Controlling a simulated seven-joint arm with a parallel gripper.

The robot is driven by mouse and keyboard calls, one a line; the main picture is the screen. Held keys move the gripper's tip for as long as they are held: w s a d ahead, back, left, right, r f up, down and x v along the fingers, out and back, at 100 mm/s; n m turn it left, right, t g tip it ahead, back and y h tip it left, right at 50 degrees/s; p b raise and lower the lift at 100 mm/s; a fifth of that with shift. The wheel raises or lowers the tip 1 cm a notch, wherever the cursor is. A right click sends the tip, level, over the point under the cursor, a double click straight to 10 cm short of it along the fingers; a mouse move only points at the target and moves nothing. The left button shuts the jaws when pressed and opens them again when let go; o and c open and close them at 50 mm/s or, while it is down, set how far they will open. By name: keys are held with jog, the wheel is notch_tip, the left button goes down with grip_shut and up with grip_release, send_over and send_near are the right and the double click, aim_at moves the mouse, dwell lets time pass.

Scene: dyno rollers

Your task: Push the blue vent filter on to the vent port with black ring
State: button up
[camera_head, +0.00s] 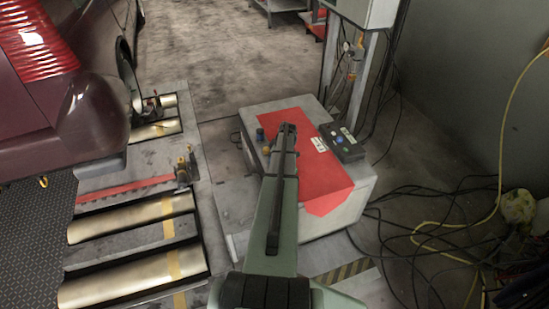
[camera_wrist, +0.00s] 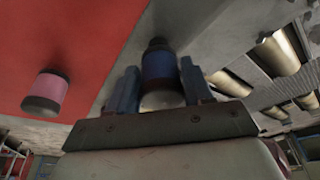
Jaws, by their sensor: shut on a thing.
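In the wrist view my gripper (camera_wrist: 161,84) has one finger on each side of the blue vent filter (camera_wrist: 158,66) and is shut on it. The filter has a blue band and a pale metallic end towards my palm. A dark round part (camera_wrist: 157,43) shows at its far end; I cannot tell whether it is the port's black ring or part of the filter. In the head view my arm hides the fingertips. A small blue piece (camera_head: 260,135) shows left of my arm there; I cannot tell whether it is the held filter.
A pink-banded cylinder (camera_wrist: 46,92) stands apart on the red surface in the wrist view. The red sheet (camera_head: 325,177) covers much of the grey cabinet's top. A dark box with buttons (camera_head: 342,142) lies to the right. Rollers (camera_head: 130,225) and a car are left; cables lie right.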

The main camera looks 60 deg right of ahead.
jog(key=shift+f, duration=0.65)
dwell(0.8)
jog(key=o, duration=1.1)
jog(key=shift+o, duration=0.2)
jog(key=v, duration=1.4)
